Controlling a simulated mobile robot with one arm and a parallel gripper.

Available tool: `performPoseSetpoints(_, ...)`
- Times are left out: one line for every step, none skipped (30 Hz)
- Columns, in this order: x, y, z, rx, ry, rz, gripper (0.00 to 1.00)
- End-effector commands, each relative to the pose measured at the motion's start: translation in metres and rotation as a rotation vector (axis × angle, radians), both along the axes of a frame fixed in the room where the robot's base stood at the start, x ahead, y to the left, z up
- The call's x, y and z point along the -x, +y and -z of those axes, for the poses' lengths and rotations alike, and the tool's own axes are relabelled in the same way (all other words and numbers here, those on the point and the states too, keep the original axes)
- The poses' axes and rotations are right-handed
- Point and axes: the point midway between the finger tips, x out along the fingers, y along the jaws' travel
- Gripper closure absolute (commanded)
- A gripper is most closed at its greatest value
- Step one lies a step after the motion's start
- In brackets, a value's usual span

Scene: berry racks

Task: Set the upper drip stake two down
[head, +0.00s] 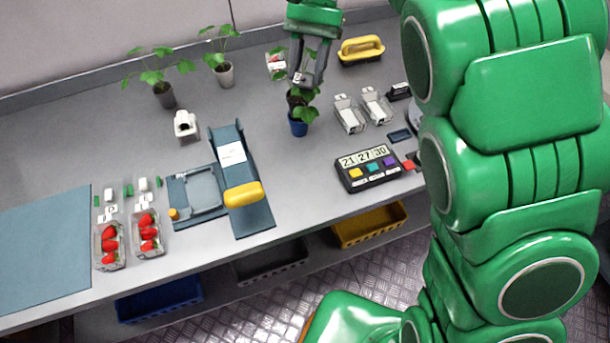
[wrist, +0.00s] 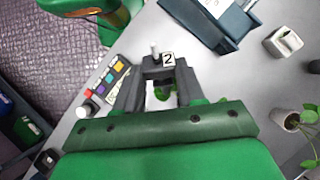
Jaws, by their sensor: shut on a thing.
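My gripper (head: 300,80) is shut on the drip stake marked 2 and holds it above the bench, over a dark blue pot (head: 298,127) with a leafy plant. The gripper also shows in the wrist view (wrist: 158,68), with the stake's white tag (wrist: 168,58) bearing a black 2 at the fingertips. A small pale part of the stake (head: 299,78) shows between the fingers in the head view. The stake's lower end is hidden. Plant leaves (wrist: 165,94) show between the fingers. I cannot tell whether the stake touches the plant or soil.
A yellow-handled tool (head: 361,50), clear boxes (head: 348,114) and a timer (head: 367,168) are to the right. A blue sealer (head: 227,150) and strawberry punnets (head: 109,246) are at left.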

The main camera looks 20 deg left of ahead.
Motion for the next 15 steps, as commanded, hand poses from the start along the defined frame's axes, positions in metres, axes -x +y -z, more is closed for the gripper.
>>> performPoseSetpoints(0.0006, -0.0017, 0.0000, 0.002, 0.009, 0.024, 0.94)
performPoseSetpoints(0.0011, -0.0021, 0.0000, 0.002, 0.015, 0.037, 0.94)
performPoseSetpoints(0.0016, -0.0032, 0.0002, 0.004, 0.022, 0.054, 0.94)
performPoseSetpoints(0.0023, -0.0033, 0.0000, 0.004, 0.026, 0.065, 0.94)
performPoseSetpoints(0.0029, -0.0036, 0.0000, 0.003, 0.031, 0.076, 0.94)
performPoseSetpoints(0.0031, -0.0044, 0.0001, 0.003, 0.038, 0.092, 0.94)
performPoseSetpoints(0.0036, -0.0048, 0.0000, 0.003, 0.043, 0.104, 0.94)
performPoseSetpoints(0.0040, -0.0050, 0.0001, 0.004, 0.048, 0.115, 0.94)
performPoseSetpoints(0.0048, -0.0059, 0.0000, 0.004, 0.055, 0.132, 0.94)
performPoseSetpoints(0.0052, -0.0064, 0.0001, 0.003, 0.060, 0.146, 0.94)
performPoseSetpoints(0.0057, -0.0069, 0.0002, 0.004, 0.065, 0.159, 0.94)
performPoseSetpoints(0.0066, -0.0071, 0.0003, 0.003, 0.073, 0.176, 0.94)
performPoseSetpoints(0.0067, -0.0078, 0.0002, 0.004, 0.078, 0.190, 0.94)
performPoseSetpoints(0.0073, -0.0079, -0.0001, 0.001, 0.084, 0.201, 0.94)
performPoseSetpoints(0.0080, -0.0085, -0.0003, 0.001, 0.090, 0.217, 0.94)
